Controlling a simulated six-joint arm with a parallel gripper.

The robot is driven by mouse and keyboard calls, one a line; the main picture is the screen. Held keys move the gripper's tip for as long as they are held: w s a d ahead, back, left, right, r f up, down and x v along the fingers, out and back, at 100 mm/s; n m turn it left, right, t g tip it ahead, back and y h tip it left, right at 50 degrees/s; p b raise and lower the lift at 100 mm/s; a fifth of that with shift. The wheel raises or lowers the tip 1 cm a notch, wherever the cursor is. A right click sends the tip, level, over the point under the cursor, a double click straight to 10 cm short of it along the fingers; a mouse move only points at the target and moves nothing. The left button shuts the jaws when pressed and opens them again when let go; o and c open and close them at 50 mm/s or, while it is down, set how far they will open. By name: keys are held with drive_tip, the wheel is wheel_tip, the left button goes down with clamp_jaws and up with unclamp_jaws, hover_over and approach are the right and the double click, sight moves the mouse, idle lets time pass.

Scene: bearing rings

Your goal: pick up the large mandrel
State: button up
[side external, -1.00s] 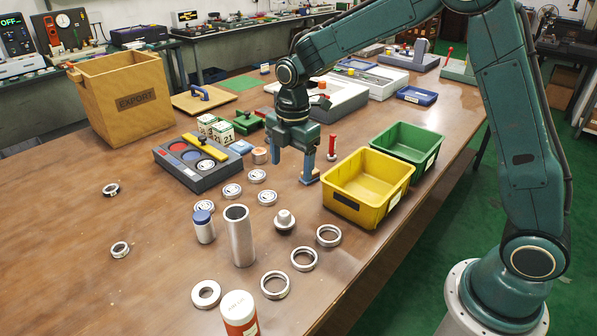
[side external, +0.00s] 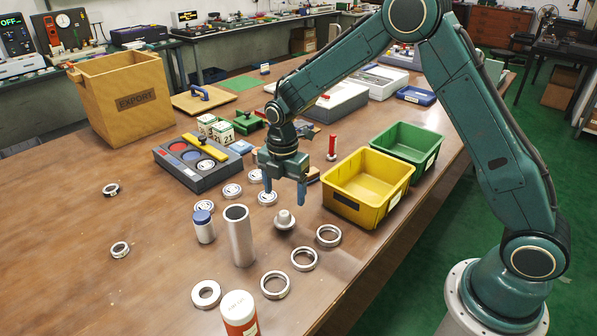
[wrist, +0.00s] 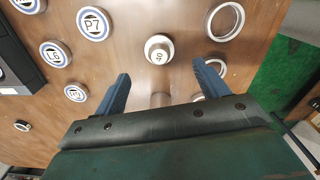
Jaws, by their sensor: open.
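The large mandrel (side external: 284,221) is a short grey stepped piece with a round knob on a wider base, standing upright on the table. In the wrist view its pale top (wrist: 158,48), marked with what looks like 40, shows just beyond the fingertips, roughly centred between them. My gripper (side external: 285,197) is open and empty, with its fingers pointing down above and just behind the mandrel in the side view. In the wrist view the blue fingers (wrist: 160,70) are spread apart. They do not appear to touch the mandrel.
A tall hollow metal tube (side external: 240,237) stands left of the mandrel. A blue-capped bottle (side external: 204,228) is beside it. Loose rings (side external: 328,236) lie at right and in front; labelled discs (side external: 232,190) lie at left. The yellow bin (side external: 347,201) is at right.

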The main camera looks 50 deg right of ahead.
sight(285, 212)
drive_tip(key=shift+f, duration=1.95)
drive_tip(key=shift+w+d+f, duration=0.1)
drive_tip(key=shift+f, duration=2.45)
drive_tip(key=c, duration=1.3)
